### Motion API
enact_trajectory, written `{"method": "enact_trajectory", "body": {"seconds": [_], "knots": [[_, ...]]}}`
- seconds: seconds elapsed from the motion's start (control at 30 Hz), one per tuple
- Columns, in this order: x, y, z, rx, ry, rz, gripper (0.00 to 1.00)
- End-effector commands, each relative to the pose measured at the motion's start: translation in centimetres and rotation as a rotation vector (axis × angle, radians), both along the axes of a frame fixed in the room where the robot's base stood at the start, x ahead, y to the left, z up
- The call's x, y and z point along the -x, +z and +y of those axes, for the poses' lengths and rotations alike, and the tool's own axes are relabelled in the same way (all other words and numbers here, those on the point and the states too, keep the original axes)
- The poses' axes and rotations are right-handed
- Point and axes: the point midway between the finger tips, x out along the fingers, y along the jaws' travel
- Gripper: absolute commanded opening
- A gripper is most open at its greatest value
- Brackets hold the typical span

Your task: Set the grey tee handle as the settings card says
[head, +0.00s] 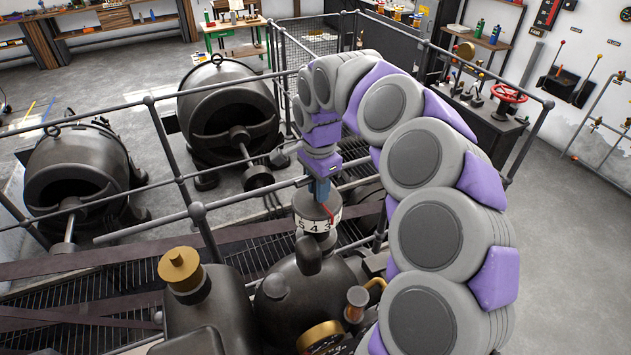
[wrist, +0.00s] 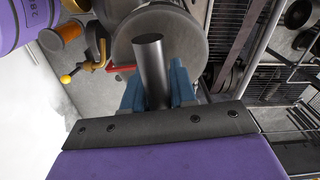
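My gripper (head: 320,188) points down over a dark round drum with a white number band (head: 318,225). The digits 5, 4 and 3 show on the band, and a red pointer stands near the 3. In the wrist view, the grey tee handle (wrist: 152,68) shows as a dark grey round bar in front of a wide grey disc (wrist: 185,42). My blue fingers flank the bar on both sides with no clear gap, so my gripper looks shut on it. In the head view the handle is hidden by my fingers. I cannot make out a settings card in either view.
Railings (head: 200,215) cross in front of two black dynamos (head: 228,110). A brass-capped machine (head: 182,270) and a gauge (head: 322,335) stand close below. A red handwheel (head: 508,93) and levers stand on a bench at the right. Open floor lies at the far right.

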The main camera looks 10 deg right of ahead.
Motion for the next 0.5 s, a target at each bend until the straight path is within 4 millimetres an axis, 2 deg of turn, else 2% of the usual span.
{"method": "enact_trajectory", "body": {"seconds": [0.03,0.23,0.5], "knots": [[0.01,0.00,0.02,0.000,0.000,0.001,0.20],[0.04,-0.01,0.08,0.000,0.001,0.001,0.01],[0.10,-0.07,0.05,0.001,0.049,0.003,0.00]]}}
